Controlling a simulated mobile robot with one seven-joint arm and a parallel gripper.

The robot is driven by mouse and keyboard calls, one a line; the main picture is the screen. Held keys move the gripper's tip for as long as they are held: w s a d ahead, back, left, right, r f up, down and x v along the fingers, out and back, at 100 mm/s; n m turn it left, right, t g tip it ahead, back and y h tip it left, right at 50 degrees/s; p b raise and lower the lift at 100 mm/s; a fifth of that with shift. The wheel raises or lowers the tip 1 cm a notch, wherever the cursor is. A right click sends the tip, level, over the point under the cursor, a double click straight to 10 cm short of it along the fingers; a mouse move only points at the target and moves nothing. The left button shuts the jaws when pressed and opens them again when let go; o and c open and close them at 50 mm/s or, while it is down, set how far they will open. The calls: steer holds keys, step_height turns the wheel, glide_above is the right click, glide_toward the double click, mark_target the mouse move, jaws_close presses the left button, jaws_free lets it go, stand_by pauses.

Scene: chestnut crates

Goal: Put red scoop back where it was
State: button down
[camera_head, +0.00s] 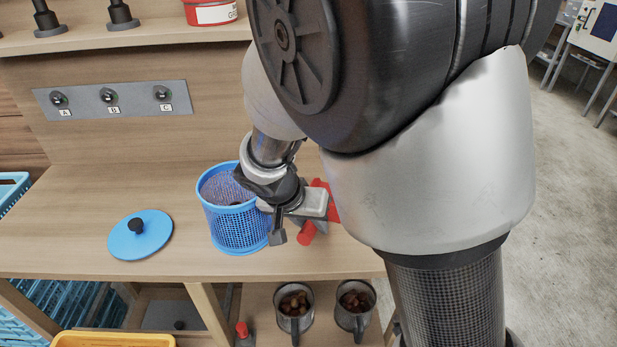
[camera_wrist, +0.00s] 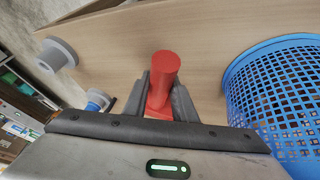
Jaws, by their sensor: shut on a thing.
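My gripper (camera_head: 302,208) is shut on the red scoop (camera_head: 307,234), just right of the blue mesh basket and over the wooden counter. In the wrist view the scoop's round red handle (camera_wrist: 165,72) sits between the two dark fingers (camera_wrist: 160,98). The scoop's other red part shows right of my gripper, partly hidden by my arm. I cannot tell whether the scoop touches the counter.
The blue mesh basket (camera_head: 238,228) stands open on the counter (camera_head: 185,185), close to my gripper. A blue lid (camera_head: 155,240) lies left of it. Below are two jugs of chestnuts (camera_head: 294,323) (camera_head: 357,318), a red-topped bottle (camera_head: 243,338) and a yellow crate (camera_head: 112,340).

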steer(key=c, duration=1.5)
jaws_free()
steer(key=shift+o, duration=0.2)
steer(key=shift+r, duration=0.1)
steer(key=p+v, duration=0.2)
steer(key=v, duration=1)
steer(key=s+d+r+n+y, duration=0.1)
steer(key=s+d+r, duration=0.3)
steer(key=s+d, duration=0.2)
steer(key=s+d+r+n+t+y, duration=0.1)
steer(key=s+d+r+n+y, duration=0.1)
steer(key=s+d+r, duration=0.3)
steer(key=s+d, duration=0.1)
steer(key=d, duration=0.3)
steer(key=shift+s+r+n+t+y, duration=0.3)
steer(key=shift+s+r, duration=0.05)
